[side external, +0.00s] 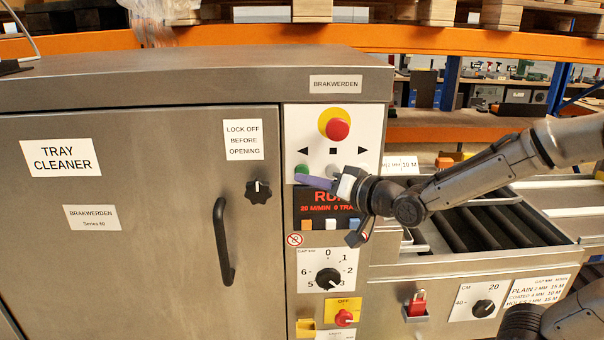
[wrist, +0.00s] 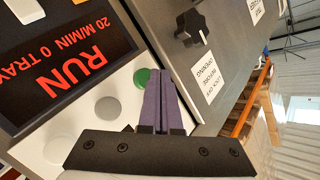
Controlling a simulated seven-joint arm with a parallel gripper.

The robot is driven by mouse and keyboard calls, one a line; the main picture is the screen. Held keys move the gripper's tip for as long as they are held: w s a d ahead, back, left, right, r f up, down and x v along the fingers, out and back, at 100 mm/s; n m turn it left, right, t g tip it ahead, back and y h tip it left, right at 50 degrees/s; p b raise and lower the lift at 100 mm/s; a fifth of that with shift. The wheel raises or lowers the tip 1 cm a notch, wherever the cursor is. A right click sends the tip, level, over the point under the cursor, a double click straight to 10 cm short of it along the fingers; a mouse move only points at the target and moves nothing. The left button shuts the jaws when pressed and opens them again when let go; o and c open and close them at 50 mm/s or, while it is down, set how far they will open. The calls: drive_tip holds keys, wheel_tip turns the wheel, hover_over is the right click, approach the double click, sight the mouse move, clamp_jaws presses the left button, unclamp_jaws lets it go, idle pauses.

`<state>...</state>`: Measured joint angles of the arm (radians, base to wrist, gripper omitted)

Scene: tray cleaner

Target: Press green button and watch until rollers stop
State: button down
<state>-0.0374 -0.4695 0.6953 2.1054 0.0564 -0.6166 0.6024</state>
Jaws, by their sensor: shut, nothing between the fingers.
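In the wrist view the green button (wrist: 141,78) shows just left of the shut fingertips (wrist: 161,72). I cannot tell whether they touch it. The display (wrist: 70,65) reads "RUN" and "20 M/MIN 0 TRA", its end cut off. Dark rollers (side external: 490,232) lie in the conveyor at right; whether they turn cannot be told.
A red stop button (side external: 338,128) on yellow sits above the green one. A grey button (wrist: 108,107) is beside it. A black knob (side external: 258,191) and a door handle (side external: 222,242) stick out at left. A dial (side external: 328,279) and a red switch (side external: 344,318) are below.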

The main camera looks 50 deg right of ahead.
drive_tip(key=s+a, duration=0.3)
drive_tip(key=shift+s+a, duration=0.25)
idle(0.7)
drive_tip(key=s+d+r, duration=0.3)
drive_tip(key=s+r, duration=0.1)
drive_tip(key=r, duration=0.3)
drive_tip(key=s+f+n+g, duration=0.3)
drive_tip(key=s+f+g, duration=0.2)
drive_tip(key=s, duration=0.4)
drive_tip(key=s+d+f+n+g, duration=0.1)
drive_tip(key=s+f+n+g, duration=0.3)
drive_tip(key=s+f, duration=0.3)
drive_tip(key=s+g, duration=0.1)
drive_tip(key=s, duration=0.2)
drive_tip(key=shift+s+d+f+g, duration=0.2)
drive_tip(key=shift+s+f+g, duration=0.1)
drive_tip(key=shift+g, duration=0.1)
idle(3.8)
